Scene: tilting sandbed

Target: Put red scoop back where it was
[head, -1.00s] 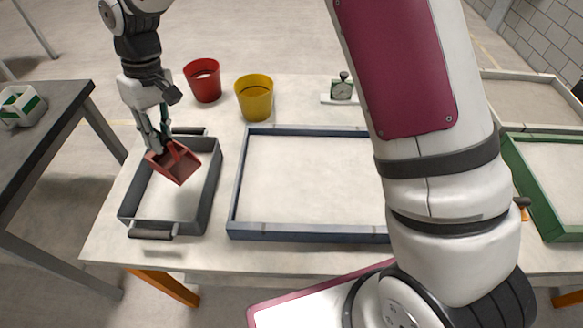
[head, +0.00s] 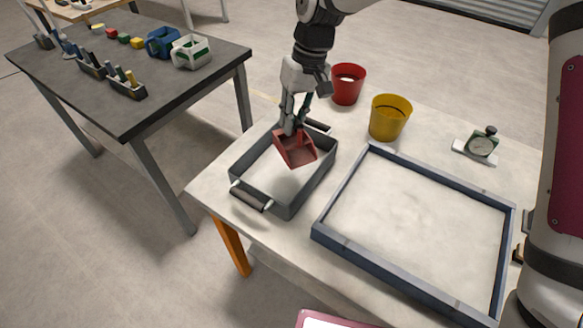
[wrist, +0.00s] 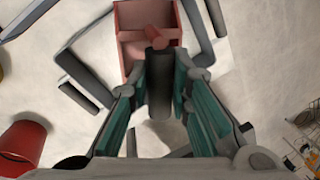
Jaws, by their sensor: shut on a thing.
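The red scoop (head: 294,149) is held by my gripper (head: 291,126) above the grey handled tray (head: 292,205) on the light table. In the wrist view the red scoop (wrist: 150,35) sits at the top, with my gripper (wrist: 160,85) closed around its dark handle. The scoop's box-like bowl faces away from the fingers. The grey tray's edge (wrist: 85,50) passes beneath it. I cannot tell whether the scoop touches the tray floor.
A red bucket (head: 348,88) and a yellow bucket (head: 388,119) stand behind the tray. A blue-framed sandbed (head: 335,240) lies to the right, a dial gauge (head: 481,146) beyond. A dark table (head: 185,95) at left carries several small holders, blocks and a blue caddy (head: 163,42).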

